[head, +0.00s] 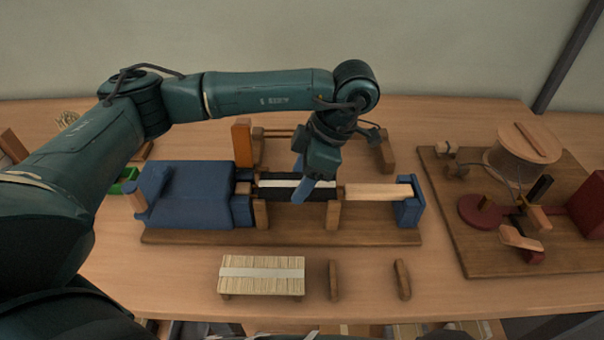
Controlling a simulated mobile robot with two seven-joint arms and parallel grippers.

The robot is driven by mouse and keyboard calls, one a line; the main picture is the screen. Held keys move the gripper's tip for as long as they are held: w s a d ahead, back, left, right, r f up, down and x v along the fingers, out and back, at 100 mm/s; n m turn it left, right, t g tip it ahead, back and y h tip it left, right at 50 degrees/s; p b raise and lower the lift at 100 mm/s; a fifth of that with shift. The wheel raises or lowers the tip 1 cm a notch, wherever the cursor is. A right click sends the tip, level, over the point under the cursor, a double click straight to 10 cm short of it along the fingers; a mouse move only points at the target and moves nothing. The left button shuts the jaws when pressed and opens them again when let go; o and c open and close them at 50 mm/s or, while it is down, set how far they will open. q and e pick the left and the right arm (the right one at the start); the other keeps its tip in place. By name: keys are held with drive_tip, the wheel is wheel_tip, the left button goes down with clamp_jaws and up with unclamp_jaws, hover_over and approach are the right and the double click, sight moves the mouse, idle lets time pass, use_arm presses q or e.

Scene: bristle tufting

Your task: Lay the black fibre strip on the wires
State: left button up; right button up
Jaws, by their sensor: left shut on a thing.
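The black fibre strip (320,194) has a pale band across it. It lies level over the middle of the blue and wood fixture (195,190), between two small wooden uprights. My left gripper (305,188) comes down from above and is shut on the strip; its blue fingers hide part of it. The wires cannot be made out under the strip, so I cannot tell whether it touches them. My right gripper is not in view.
A tan fibre strip (262,286) with a pale band lies in front of the fixture, beside two small wooden blocks (334,281) (402,280). A wooden spool (522,160) and a dark red winding device stand on a board (470,240) at the right. An orange block (242,145) stands behind the fixture.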

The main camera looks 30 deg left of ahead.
use_arm(q)
drive_tip(key=shift+f, duration=0.25)
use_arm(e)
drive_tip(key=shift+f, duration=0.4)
use_arm(q)
drive_tip(key=o, duration=1.1)
drive_tip(key=shift+c, duration=0.2)
drive_tip(key=shift+v, duration=1.05)
drive_tip(key=p+v, duration=0.1)
drive_tip(key=v, duration=1)
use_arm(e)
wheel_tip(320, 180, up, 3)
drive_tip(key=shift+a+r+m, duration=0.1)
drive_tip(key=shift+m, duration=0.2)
